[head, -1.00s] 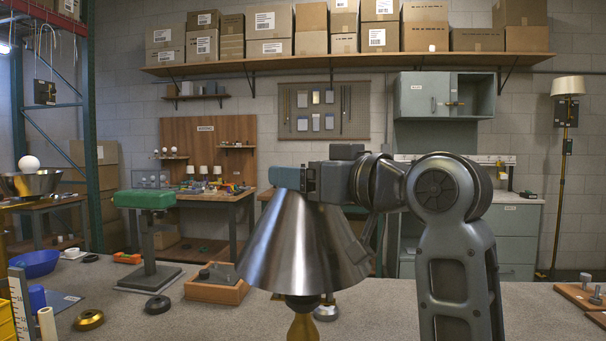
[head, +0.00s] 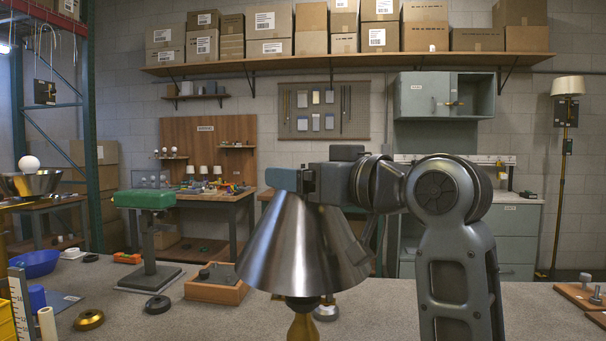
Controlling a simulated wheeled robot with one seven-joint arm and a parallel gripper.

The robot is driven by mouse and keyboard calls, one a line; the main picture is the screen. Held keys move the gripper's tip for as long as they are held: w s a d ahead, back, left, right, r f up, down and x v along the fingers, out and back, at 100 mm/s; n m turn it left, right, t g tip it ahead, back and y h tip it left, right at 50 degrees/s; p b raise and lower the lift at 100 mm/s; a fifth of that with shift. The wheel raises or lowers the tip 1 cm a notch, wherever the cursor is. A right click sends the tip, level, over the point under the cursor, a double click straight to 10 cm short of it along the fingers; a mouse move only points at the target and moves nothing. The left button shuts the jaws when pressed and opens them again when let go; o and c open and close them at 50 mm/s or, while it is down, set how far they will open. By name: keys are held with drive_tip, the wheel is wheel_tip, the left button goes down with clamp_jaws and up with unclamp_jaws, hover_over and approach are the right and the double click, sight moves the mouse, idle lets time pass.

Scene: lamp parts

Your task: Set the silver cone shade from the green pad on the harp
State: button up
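The silver cone shade (head: 300,250) is in the middle of the head view, upright with its wide rim down. It is over a brass lamp stem (head: 303,327), which shows below the rim; the harp itself is hidden inside the shade. My gripper (head: 290,181) is at the narrow top of the shade, its jaws at the shade's upper edge. The fingertips are partly hidden, so I cannot tell whether they grip the shade or stand apart from it. The green pad (head: 145,199) on its stand at the left is bare.
A wooden block tray (head: 216,288), a dark ring (head: 158,305) and a brass ring (head: 89,320) lie on the worktop left of the shade. A blue bowl (head: 36,263) is at far left. The worktop right of my arm is mostly clear.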

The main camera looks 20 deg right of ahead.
drive_tip(key=shift+o, duration=1.1)
